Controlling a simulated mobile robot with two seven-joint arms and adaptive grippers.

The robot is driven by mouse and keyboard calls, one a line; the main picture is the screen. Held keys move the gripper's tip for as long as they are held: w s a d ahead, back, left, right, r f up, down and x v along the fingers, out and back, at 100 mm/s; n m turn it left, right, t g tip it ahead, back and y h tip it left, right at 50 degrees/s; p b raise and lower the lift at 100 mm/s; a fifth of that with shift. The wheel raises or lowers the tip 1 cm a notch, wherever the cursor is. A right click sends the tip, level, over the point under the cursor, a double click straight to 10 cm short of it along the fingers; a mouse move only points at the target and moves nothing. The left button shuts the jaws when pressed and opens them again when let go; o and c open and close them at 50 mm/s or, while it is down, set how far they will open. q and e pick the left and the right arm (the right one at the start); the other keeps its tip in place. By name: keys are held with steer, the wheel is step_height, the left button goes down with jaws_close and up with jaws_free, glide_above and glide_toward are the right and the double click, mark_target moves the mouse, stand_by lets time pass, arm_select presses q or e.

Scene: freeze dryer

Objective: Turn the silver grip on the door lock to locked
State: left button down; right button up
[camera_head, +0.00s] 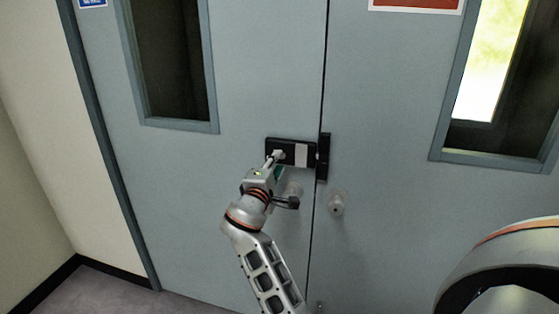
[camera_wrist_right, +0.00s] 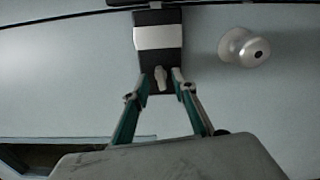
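The door lock (camera_head: 302,155) is a black box with a pale silver band, mounted on the left door leaf at its meeting edge. In the right wrist view the lock (camera_wrist_right: 158,58) sits at top centre, and its small silver grip (camera_wrist_right: 160,80) points down the picture, in line with my fingers. My right gripper (camera_head: 276,161) is at the left end of the lock. In the right wrist view my right gripper (camera_wrist_right: 163,83) has its fingers apart, one on each side of the grip. Whether they touch it is unclear. My left gripper is not in view.
A round knob (camera_head: 337,205) is on the right door leaf, and another knob (camera_head: 293,190) is partly behind my right gripper. A black catch (camera_head: 323,157) is beside the lock at the door seam. Both grey leaves look closed and have windows.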

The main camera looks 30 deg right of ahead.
steer(key=shift+v, duration=2.2)
steer(key=shift+f, duration=0.1)
